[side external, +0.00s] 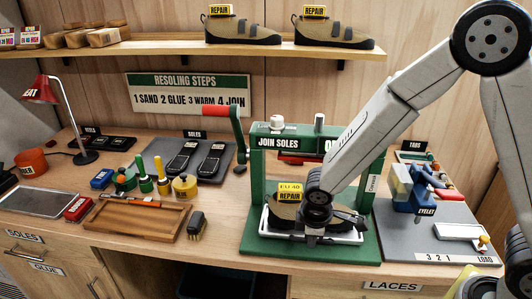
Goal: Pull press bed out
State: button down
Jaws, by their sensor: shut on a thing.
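The green press (258,170), lettered "JOIN SOLES", stands on the bench right of centre. Its press bed shows at the front as a pale bar and frame (346,238) low over the green base. A dark shoe with a yellow "REPAIR" tag (289,194) sits on the bed, partly hidden by my wrist. My gripper (312,241) points down in front of the shoe and is shut on the bed's front bar. The fingertips are small and dark, so the exact grip is hard to see.
The press's red-handled lever (217,110) sticks up at its left. A brush (196,226) and a wooden tray (135,217) lie to the left. A grey eyelet board (405,238) lies close on the right. Little bench shows in front of the base.

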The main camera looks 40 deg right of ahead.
jog(key=s+a, duration=0.3)
jog(key=shift+a+r, duration=0.1)
jog(key=shift+a, duration=0.1)
jog(key=c, duration=0.6)
grip_release()
jog(key=shift+s, duration=0.1)
jog(key=shift+r, duration=0.1)
jog(key=shift+s+a+r, duration=0.15)
jog(key=shift+r, duration=1.1)
jog(key=shift+s+a+r, duration=0.15)
jog(key=shift+s+r, duration=0.05)
jog(key=shift+r, duration=1)
jog(key=shift+s+a+r, duration=0.15)
jog(key=shift+r, duration=1.1)
jog(key=shift+d, duration=0.1)
